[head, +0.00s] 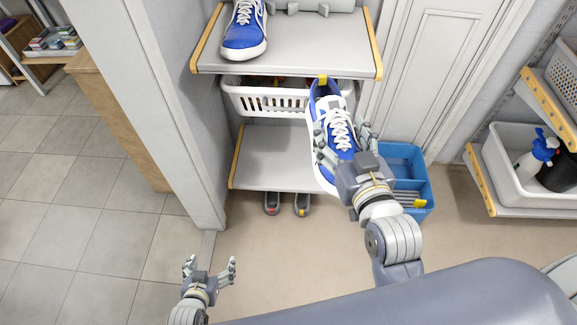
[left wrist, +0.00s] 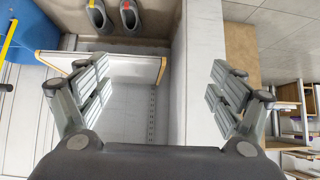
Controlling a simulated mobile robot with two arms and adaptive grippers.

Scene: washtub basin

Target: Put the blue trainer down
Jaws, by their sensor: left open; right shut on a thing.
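A blue trainer (head: 322,92) with white laces and a white sole is held in my right gripper (head: 345,142), in front of the shelf unit. The gripper's fingers close around the trainer's sides and cover part of them. A second blue trainer (head: 243,36) stands on the upper shelf (head: 290,62). The lower shelf (head: 265,165) is bare where it shows. My left gripper (head: 210,269) is open and empty, low in front of the tiled floor. Its spread fingers also show in the left wrist view (left wrist: 160,95), with nothing between them.
A white basket (head: 265,100) sits under the upper shelf. Grey slippers (head: 286,204) stand on the floor below the lower shelf. A blue crate (head: 425,185) is right of the shelves. A white tub (head: 505,180) with a spray bottle (head: 537,150) stands far right.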

